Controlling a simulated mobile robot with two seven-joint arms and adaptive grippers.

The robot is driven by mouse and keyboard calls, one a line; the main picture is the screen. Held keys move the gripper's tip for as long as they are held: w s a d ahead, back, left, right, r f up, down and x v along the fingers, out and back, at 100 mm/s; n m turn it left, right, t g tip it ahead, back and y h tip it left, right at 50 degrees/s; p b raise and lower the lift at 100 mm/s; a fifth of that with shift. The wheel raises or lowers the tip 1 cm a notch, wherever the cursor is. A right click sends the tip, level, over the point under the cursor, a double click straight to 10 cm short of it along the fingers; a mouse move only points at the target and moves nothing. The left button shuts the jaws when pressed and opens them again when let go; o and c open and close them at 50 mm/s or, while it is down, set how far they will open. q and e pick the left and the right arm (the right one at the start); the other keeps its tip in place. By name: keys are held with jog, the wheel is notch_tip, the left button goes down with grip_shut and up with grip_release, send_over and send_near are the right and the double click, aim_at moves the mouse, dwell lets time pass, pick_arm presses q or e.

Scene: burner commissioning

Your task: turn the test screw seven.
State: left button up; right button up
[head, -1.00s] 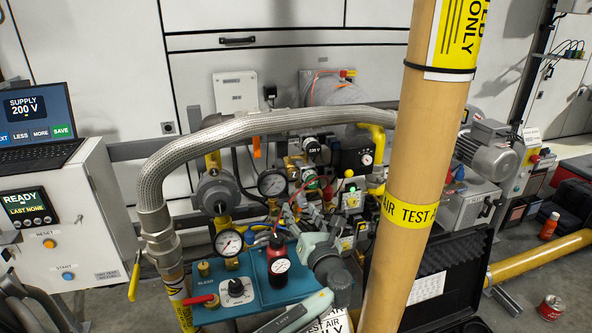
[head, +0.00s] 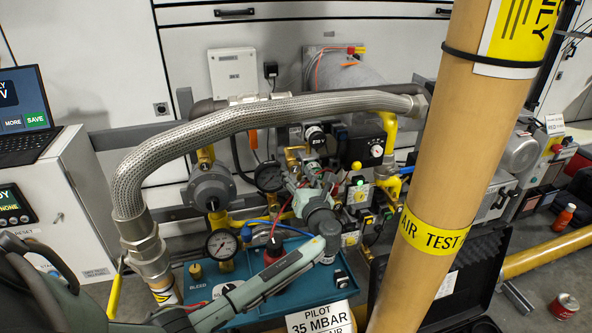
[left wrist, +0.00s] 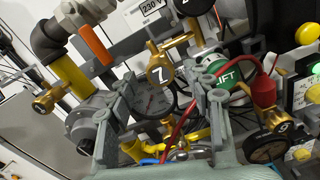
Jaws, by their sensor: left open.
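Test screw seven is a brass fitting with a round tag marked "7" (left wrist: 160,73), upper middle in the left wrist view. In the head view small brass fittings (head: 293,156) show just beyond my gripper, but no number is readable there. My left gripper (left wrist: 165,92) is open and empty, its two grey-green fingers either side of the view's middle, with the tag between and slightly beyond the tips. Contact cannot be told. In the head view the left gripper (head: 308,183) reaches among the valves, and its wrist hides part of them. My right gripper is not seen.
A second brass fitting tagged "9" (left wrist: 284,127) is right of my fingers. A red lead (left wrist: 182,125) and a dark gauge (left wrist: 152,102) lie close by. A braided hose (head: 250,117) arches over the valves. A thick tan pipe (head: 440,190) stands to the right.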

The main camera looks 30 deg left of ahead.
pick_arm(q)
jog(key=shift+x, duration=0.85)
jog(key=c, duration=1.1)
jog(key=shift+c, duration=0.3)
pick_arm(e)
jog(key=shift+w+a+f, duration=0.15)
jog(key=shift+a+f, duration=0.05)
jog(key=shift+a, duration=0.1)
